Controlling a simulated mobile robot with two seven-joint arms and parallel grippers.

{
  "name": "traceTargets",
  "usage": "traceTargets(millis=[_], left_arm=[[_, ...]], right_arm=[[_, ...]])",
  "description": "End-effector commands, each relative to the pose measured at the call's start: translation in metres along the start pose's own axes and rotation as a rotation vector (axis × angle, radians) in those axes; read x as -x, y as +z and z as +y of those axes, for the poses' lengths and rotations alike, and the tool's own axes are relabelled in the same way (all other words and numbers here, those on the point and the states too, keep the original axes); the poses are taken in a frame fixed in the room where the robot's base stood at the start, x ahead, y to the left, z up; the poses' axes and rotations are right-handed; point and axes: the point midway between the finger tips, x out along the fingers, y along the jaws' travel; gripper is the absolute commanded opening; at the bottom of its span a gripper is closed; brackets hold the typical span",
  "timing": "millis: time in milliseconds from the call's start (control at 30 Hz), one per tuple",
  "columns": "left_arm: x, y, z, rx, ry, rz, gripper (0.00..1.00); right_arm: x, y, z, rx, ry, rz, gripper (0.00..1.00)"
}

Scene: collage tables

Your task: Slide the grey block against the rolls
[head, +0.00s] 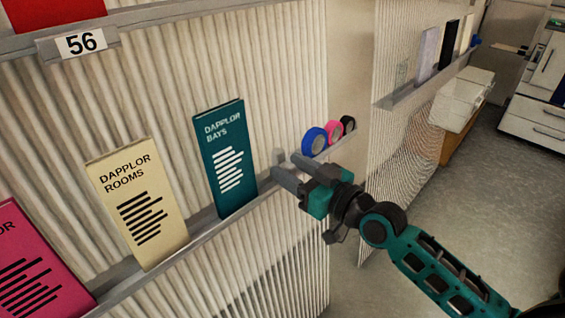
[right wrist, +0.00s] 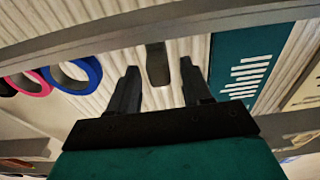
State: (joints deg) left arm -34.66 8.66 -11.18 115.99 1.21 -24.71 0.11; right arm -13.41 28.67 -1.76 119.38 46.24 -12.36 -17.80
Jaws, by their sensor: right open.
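The grey block (head: 278,156) stands on the narrow ledge between the teal booklet and the rolls, partly hidden behind my right gripper in the head view. The rolls, blue (head: 314,141), pink (head: 334,131) and black (head: 348,125), stand in a row further along the ledge, with a gap between them and the block. My right gripper (head: 287,165) is open with its fingers pointing at the ledge. In the right wrist view the grey block (right wrist: 157,65) shows between and beyond the fingertips. I cannot tell whether they touch it. My left gripper is not in view.
A teal booklet (head: 225,160), a cream booklet (head: 137,205) and a pink booklet (head: 38,262) lean on the ledge (head: 190,238) against the ribbed panel. Another panel with a shelf (head: 415,92) stands to the right. The floor (head: 480,190) at right is open.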

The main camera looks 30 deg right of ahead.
Motion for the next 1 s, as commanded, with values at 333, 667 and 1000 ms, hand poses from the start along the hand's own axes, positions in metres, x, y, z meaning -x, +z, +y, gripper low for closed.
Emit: traceTargets(millis=[333,667,1000], left_arm=[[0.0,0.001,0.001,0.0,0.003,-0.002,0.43],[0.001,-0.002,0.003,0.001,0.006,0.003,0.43],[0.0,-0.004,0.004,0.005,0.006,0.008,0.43]], right_arm=[[-0.027,0.001,0.0,0.0,0.001,-0.001,0.49],[-0.028,0.0,0.0,0.001,0.0,-0.001,0.44],[-0.028,0.0,0.0,0.001,0.001,-0.001,0.12]])
